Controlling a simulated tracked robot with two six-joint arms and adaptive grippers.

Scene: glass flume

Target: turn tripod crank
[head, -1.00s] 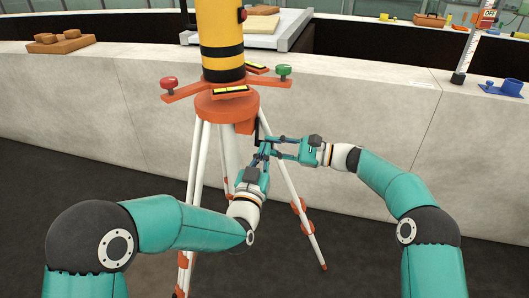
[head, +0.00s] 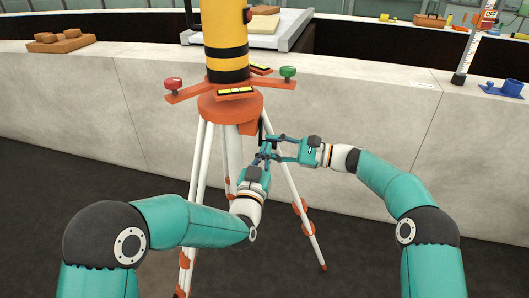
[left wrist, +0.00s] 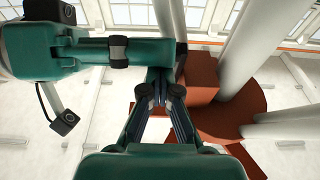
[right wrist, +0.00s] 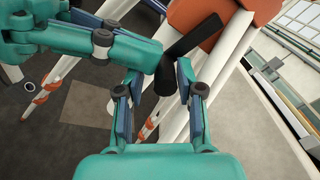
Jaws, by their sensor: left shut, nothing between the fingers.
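The tripod has an orange head (head: 230,105) and white legs, with a yellow-and-black column on top. Its black crank (right wrist: 192,36) hangs from the orange block under the head; little of it shows in the head view. My right gripper (head: 271,146) is open, its fingers on either side of the crank's grip in the right wrist view (right wrist: 160,82). The right-hand finger is close to the grip; contact is unclear. My left gripper (head: 263,160) is shut and empty just below the right fingers. In the left wrist view its fingertips (left wrist: 160,88) are beside the orange block (left wrist: 199,75).
A red knob (head: 173,83) and a green knob (head: 288,71) stand on the tripod's arms. A pale concrete wall (head: 400,130) runs close behind the tripod. My grippers are close together, with a tripod leg (head: 285,185) beside them.

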